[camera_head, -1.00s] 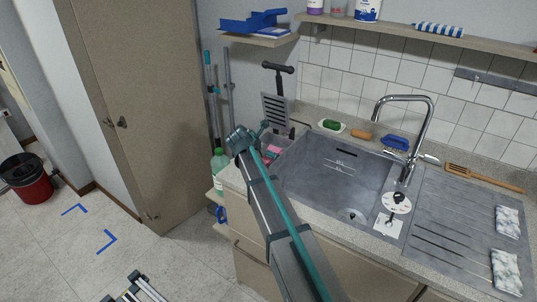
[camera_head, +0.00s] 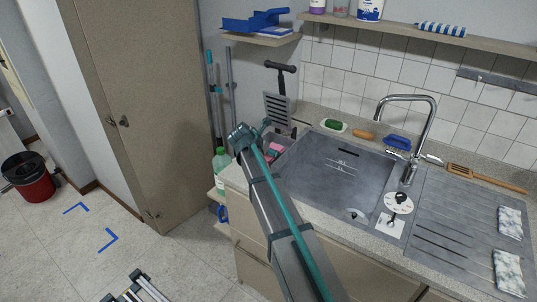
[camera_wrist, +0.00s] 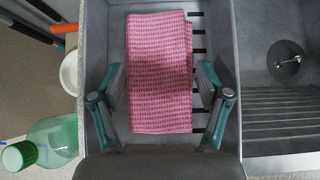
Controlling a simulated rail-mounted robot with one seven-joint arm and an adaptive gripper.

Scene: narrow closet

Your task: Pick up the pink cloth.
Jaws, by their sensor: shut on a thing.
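The pink cloth (camera_wrist: 160,38) is a folded, patterned rectangle in the middle of the wrist view, over a grey basin with dark slots. In the head view a small part of the pink cloth (camera_head: 274,148) shows beside my arm, at the left end of the sink. My gripper (camera_wrist: 160,85) has one teal finger at each side of the cloth and is shut on it. In the head view the fingers are mostly hidden by the arm. I cannot tell whether the cloth is clear of the basin floor.
The large sink (camera_head: 335,180) with its tap (camera_head: 432,125) lies to the right. A green-capped bottle (camera_head: 221,168) stands at the left, also in the wrist view (camera_wrist: 45,145). A slotted grey tool with a black handle (camera_head: 280,108) rises just behind. The tall cupboard (camera_head: 145,100) bounds the left.

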